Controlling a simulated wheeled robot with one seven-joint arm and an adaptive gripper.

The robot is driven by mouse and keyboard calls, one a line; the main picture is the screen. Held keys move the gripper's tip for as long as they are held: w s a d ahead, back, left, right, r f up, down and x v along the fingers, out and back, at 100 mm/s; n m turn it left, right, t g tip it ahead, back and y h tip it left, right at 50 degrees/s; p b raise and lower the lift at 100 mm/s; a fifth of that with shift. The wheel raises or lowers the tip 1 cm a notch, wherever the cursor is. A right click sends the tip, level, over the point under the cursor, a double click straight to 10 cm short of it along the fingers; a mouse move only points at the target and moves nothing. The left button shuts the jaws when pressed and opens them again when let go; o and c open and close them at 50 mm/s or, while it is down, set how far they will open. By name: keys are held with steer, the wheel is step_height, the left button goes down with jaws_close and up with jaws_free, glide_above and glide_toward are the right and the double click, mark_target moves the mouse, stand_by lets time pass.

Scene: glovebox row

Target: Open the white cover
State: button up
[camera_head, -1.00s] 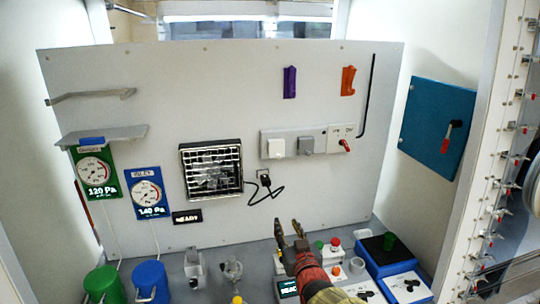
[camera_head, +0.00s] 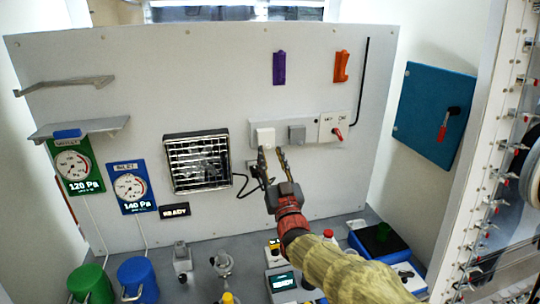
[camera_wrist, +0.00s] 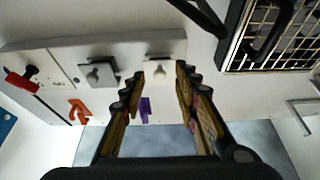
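The white cover (camera_head: 263,136) is a small square flap on a pale wall panel, left of a grey cover (camera_head: 297,133). It looks closed. In the wrist view the white cover (camera_wrist: 160,72) shows between and beyond my fingertips. My gripper (camera_head: 271,153) is open and empty, with its fingers pointing up just below the white cover. Its two fingers also show apart in the wrist view (camera_wrist: 160,73). I cannot tell whether a fingertip touches the cover.
A red-handled switch (camera_head: 337,134) sits right of the grey cover. A black-framed grille (camera_head: 200,161) is to the left, with a black cable running toward the panel. Purple (camera_head: 279,68) and orange (camera_head: 341,66) hooks hang above. Devices and canisters stand on the bench below.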

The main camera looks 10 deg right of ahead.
steer(key=shift+w+r, duration=0.3)
steer(key=shift+w, duration=0.25)
steer(key=c, duration=0.3)
steer(key=c, duration=0.4)
jaws_close()
